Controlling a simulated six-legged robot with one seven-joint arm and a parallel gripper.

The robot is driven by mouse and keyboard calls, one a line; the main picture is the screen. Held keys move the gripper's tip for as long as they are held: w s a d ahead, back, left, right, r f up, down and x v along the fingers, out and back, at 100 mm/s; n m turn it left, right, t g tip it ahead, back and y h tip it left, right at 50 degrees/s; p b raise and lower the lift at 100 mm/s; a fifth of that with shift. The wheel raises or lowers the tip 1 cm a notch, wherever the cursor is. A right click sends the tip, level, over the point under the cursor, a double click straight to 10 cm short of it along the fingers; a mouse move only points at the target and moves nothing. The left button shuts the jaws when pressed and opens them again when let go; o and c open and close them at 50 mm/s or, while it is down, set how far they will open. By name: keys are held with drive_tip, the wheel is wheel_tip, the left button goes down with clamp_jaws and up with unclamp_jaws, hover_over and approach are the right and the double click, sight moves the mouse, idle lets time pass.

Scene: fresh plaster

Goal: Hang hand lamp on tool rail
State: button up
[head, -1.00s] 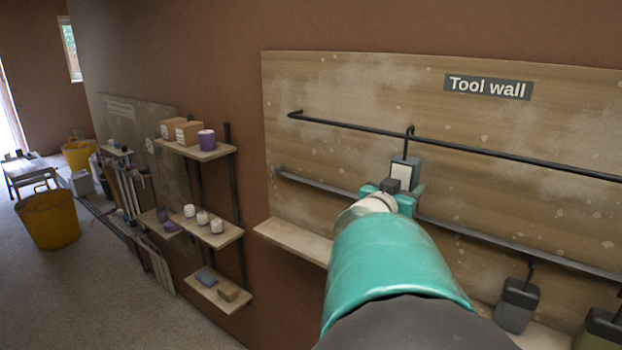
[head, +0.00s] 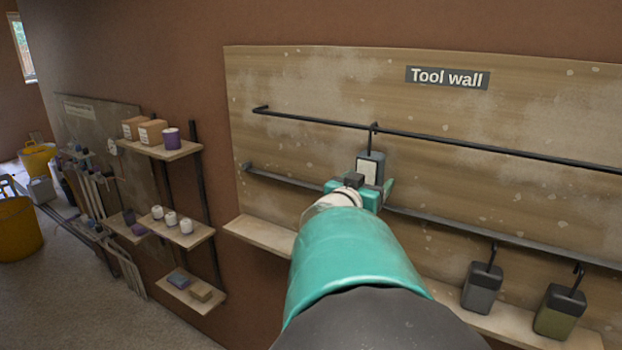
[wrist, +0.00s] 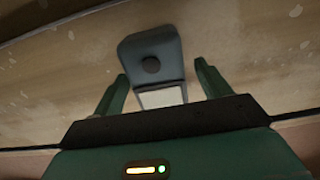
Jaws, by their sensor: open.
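The hand lamp, a blue-grey body with a pale panel (head: 370,168), hangs upright by its hook from the upper black tool rail (head: 460,144) on the tool wall. My gripper (head: 362,190) is open just in front of and below the lamp, and hides its lower part in the head view. In the wrist view the lamp (wrist: 152,60) shows between and beyond the spread fingers of my gripper (wrist: 162,85), with gaps on both sides. The fingers do not appear to grip it.
A lower grey rail (head: 290,181) crosses the board. A dark grey lamp-like item (head: 482,288) and an olive one (head: 559,312) hang at lower right. A wooden ledge (head: 260,237) runs below. Shelves (head: 160,150) with boxes and jars stand left. A yellow tub (head: 18,230) is on the floor.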

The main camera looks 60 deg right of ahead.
drive_tip(key=w+a, duration=0.1)
drive_tip(key=a, duration=1.2)
drive_tip(key=shift+w, duration=0.2)
drive_tip(key=w+a+n+t+y, duration=0.2)
drive_tip(key=w+a+n+t, duration=0.4)
drive_tip(key=w+t, duration=0.6)
drive_tip(key=w+a+f+n+t+y, duration=0.25)
drive_tip(key=w+a+n+y, duration=0.35)
drive_tip(key=w+a+y, duration=0.6)
drive_tip(key=s+a+f+n+g+y, duration=0.2)
drive_tip(key=a+f+n, duration=0.15)
drive_tip(key=a, duration=0.65)
drive_tip(key=s+a+f+n+g+y, duration=0.2)
drive_tip(key=s+a+f+n, duration=0.15)
drive_tip(key=a, duration=0.65)
drive_tip(key=s+a+f+g, duration=0.2)
drive_tip(key=s+f+g, duration=0.1)
drive_tip(key=s, duration=0.1)
drive_tip(key=shift+s+f, duration=0.35)
drive_tip(key=shift+f, duration=0.05)
drive_tip(key=shift+a, duration=0.1)
